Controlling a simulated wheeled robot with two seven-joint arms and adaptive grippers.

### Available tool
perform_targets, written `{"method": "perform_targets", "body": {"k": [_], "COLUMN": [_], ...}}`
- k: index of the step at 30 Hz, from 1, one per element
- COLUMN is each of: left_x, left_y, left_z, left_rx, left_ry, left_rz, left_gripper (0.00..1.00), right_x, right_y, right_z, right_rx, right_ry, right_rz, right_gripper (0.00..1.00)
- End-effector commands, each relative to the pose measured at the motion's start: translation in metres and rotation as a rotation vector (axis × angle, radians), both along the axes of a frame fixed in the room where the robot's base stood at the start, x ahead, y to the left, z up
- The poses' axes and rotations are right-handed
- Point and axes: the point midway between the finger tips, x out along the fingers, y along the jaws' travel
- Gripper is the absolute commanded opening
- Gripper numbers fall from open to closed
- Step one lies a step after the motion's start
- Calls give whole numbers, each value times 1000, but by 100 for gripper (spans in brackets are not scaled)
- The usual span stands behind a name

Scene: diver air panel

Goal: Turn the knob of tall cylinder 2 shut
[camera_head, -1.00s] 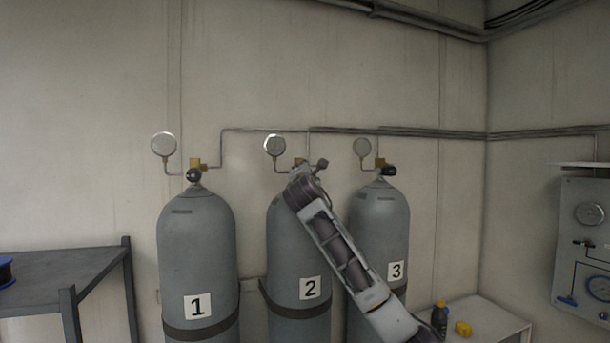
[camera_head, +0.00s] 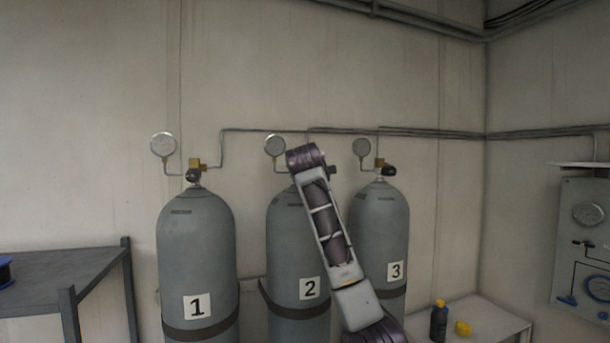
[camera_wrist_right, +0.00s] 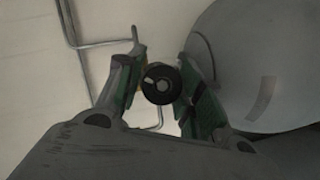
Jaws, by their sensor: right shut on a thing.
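Tall cylinder 2 (camera_head: 288,240) is the grey middle cylinder in the head view, with a "2" label on its body. Its valve top is hidden there behind my right arm. In the right wrist view, its black round knob (camera_wrist_right: 161,84) has a small pale mark and sits between the two fingers of my right gripper (camera_wrist_right: 160,88). The gripper is shut on the knob, with a finger at each side of it. The cylinder's rounded shoulder (camera_wrist_right: 255,60) is at the right of that view. My left gripper is not in view.
Cylinder 1 (camera_head: 197,250) and cylinder 3 (camera_head: 379,225) stand on either side. Round gauges (camera_head: 163,145) and thin pipes run along the wall above. A side table (camera_head: 495,322) with a dark bottle (camera_head: 439,320) and a yellow item (camera_head: 463,328) is at the right.

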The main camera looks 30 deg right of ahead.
Motion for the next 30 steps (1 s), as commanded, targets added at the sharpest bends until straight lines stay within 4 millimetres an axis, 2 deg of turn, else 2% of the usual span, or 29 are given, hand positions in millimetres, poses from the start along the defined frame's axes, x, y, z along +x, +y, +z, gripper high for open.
{"method": "perform_targets", "body": {"k": [1,21,30], "left_x": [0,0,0], "left_y": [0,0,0], "left_z": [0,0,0], "left_rx": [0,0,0], "left_ry": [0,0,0], "left_rz": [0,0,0], "left_gripper": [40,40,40], "right_x": [1,2,2], "right_y": [1,2,2], "right_z": [-5,-6,-7], "right_rx": [48,664,885], "right_ry": [2,-145,-195], "right_rz": [2,1,-1], "right_gripper": [13,13,13]}}
